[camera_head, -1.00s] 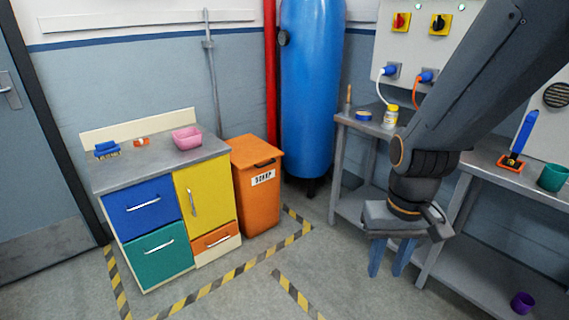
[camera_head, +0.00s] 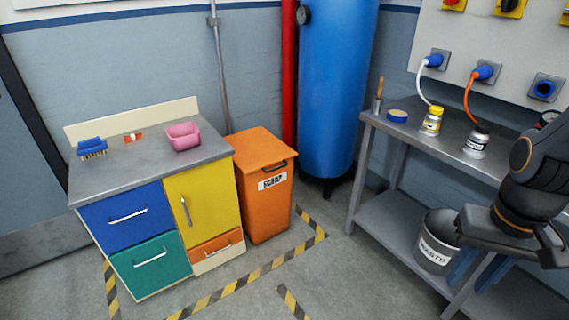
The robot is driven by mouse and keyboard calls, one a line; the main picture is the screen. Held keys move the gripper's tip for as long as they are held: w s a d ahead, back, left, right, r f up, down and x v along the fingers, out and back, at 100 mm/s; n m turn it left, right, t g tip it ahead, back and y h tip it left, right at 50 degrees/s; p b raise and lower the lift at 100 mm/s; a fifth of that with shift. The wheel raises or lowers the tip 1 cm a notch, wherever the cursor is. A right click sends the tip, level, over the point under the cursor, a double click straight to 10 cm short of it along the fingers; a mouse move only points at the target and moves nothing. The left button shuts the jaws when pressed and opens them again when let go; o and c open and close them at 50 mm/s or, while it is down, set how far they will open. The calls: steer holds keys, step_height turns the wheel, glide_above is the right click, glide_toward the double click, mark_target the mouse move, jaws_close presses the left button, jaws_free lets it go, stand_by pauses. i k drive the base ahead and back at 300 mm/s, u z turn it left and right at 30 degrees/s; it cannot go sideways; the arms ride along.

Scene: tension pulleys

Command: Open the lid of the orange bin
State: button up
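The orange bin (camera_head: 266,205) stands on the floor between the cabinet and the blue tank, with a label reading SCRAP on its front. Its flat orange lid (camera_head: 260,146) is shut, and a dark handle (camera_head: 275,165) shows at the lid's front edge. My gripper (camera_head: 478,270) is at the lower right, in front of the metal bench and well apart from the bin. Its blue fingers point down and look spread apart, with nothing seen between them; the view of them is partly dark.
A cabinet (camera_head: 120,184) with coloured drawers stands directly left of the bin, carrying a brush (camera_head: 92,148) and a pink bowl (camera_head: 183,136). A blue tank (camera_head: 336,90) stands behind right. A metal bench (camera_head: 388,125) holds a grey WASTE bucket (camera_head: 436,248) below. Floor in front is clear.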

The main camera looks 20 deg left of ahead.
mark_target(257, 148)
steer(key=u, duration=0.25)
steer(key=i, duration=0.55)
steer(key=u, duration=0.95)
steer(key=i, duration=0.5)
steer(key=u, duration=0.55)
